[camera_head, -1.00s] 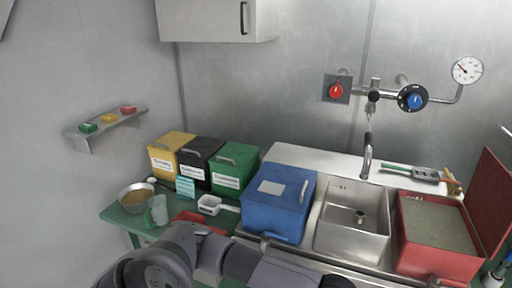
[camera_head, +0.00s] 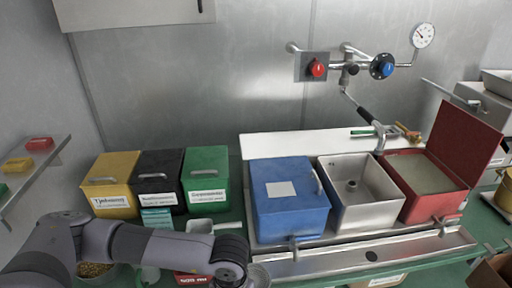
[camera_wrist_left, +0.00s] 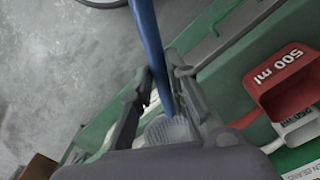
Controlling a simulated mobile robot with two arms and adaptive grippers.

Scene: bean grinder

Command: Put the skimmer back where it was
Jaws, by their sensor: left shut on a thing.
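In the left wrist view my left gripper (camera_wrist_left: 163,80) is shut on a long blue handle (camera_wrist_left: 149,40), which I take to be the skimmer's. The handle runs from the top edge down between the fingers, over the grey floor and close to the green table edge. My right gripper is not in view.
A blue box (camera_head: 288,205), a metal sink (camera_head: 360,200) and an open red box (camera_head: 425,190) stand in a row. Yellow (camera_head: 112,190), black (camera_head: 157,185) and green (camera_head: 206,185) bins stand left. A red 500 ml scoop (camera_wrist_left: 283,82) lies near my gripper.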

